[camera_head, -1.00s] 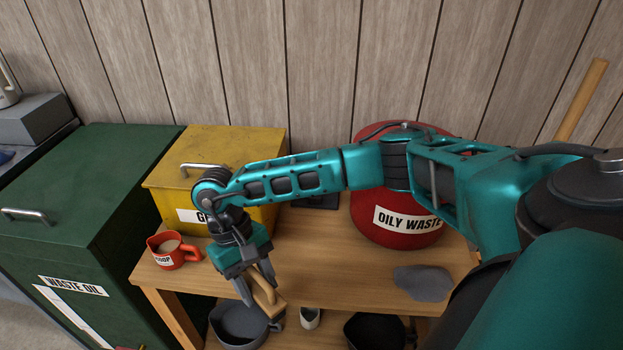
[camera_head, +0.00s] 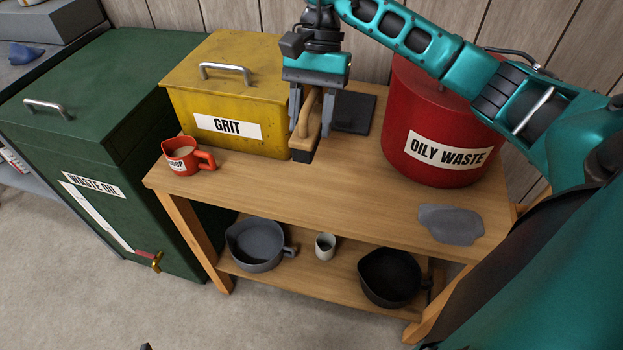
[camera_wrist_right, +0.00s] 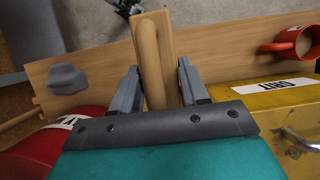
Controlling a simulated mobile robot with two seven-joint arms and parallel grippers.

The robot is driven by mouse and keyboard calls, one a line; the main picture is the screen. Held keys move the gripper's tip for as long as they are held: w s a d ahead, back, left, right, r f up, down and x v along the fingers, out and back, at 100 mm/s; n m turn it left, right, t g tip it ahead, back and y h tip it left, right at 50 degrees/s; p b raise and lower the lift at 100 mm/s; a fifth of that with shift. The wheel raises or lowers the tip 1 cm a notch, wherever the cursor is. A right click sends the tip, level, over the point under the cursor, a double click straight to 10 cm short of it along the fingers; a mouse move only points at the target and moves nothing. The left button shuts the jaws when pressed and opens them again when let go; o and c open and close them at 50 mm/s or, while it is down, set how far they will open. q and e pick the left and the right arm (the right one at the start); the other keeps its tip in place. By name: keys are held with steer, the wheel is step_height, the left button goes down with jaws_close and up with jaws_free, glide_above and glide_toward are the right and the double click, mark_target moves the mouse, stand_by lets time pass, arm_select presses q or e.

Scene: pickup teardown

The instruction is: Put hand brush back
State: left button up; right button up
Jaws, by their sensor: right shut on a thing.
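The hand brush (camera_head: 307,128) has a light wooden body and handle with a dark lower edge. My right gripper (camera_head: 315,110) is shut on it, with one finger on each side, at the back of the wooden bench between the yellow grit box and the red oily waste bin. In the right wrist view the hand brush (camera_wrist_right: 153,60) sticks out between the fingers of my right gripper (camera_wrist_right: 158,88). I cannot tell whether the brush touches the bench top. My left gripper is not in view.
The yellow grit box (camera_head: 215,95) is close on the left, the red oily waste bin (camera_head: 430,125) on the right. An orange scoop mug (camera_head: 186,157) and a grey rag (camera_head: 450,224) lie on the bench (camera_head: 310,200). Pans stand on the lower shelf. The bench middle is clear.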

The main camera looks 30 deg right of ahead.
mark_target(318, 119)
step_height(318, 119, down, 15)
steer(key=shift+f+b, duration=0.1)
steer(key=shift+b, duration=0.3)
steer(key=shift+f+b, duration=0.2)
steer(key=shift+b, duration=0.1)
steer(key=o, duration=1.2)
steer(key=shift+c, duration=0.2)
steer(key=shift+r, duration=0.1)
steer(key=shift+r+p, duration=0.3)
steer(key=shift+p, duration=0.1)
steer(key=v, duration=1.1)
steer(key=shift+w+d+r, duration=0.15)
steer(key=shift+r, duration=0.15)
